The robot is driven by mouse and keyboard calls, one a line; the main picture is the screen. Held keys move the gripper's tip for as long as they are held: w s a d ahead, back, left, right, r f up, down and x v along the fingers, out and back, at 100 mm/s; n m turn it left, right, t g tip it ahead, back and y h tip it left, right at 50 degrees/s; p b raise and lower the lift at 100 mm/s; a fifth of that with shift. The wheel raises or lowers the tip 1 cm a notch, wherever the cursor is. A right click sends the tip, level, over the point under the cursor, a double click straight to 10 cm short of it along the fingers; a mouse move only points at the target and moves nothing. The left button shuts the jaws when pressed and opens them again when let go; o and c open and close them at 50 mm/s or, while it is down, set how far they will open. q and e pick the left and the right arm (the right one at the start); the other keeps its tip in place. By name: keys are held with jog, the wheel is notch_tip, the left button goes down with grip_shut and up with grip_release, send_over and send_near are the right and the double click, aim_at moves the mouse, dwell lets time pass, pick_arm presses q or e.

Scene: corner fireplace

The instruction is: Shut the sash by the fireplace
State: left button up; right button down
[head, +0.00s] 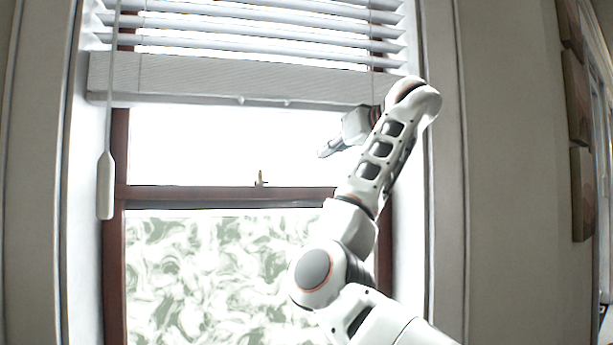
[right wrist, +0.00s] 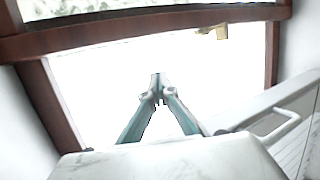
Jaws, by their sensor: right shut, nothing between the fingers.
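The window sash (head: 220,196) has a brown rail across the window, with pale swirl-patterned glass below it and bright glass above. A small latch (head: 260,178) stands on the rail. My right gripper (head: 322,154) is shut and empty, in front of the bright upper pane, above the rail and right of the latch. In the right wrist view the shut fingers (right wrist: 158,88) point at the bright pane. The brown rail (right wrist: 120,30) and the brass-coloured latch (right wrist: 212,32) lie along the top there, apart from the fingertips. My left gripper is out of view.
A partly raised white blind (head: 230,78) hangs across the upper window, close above my right arm. Its wand (head: 106,185) hangs at the left. Framed pictures (head: 582,190) hang on the right wall. No fireplace shows.

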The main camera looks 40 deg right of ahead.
jog(key=p+x, duration=0.2)
jog(key=x, duration=0.5)
jog(key=shift+w, duration=0.2)
jog(key=f, duration=0.3)
jog(key=shift+w+f, duration=0.15)
jog(key=shift+w, duration=0.05)
jog(key=shift+f, duration=0.45)
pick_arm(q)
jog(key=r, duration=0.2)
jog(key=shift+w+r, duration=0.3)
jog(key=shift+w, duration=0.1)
pick_arm(e)
jog(key=shift+f, duration=0.1)
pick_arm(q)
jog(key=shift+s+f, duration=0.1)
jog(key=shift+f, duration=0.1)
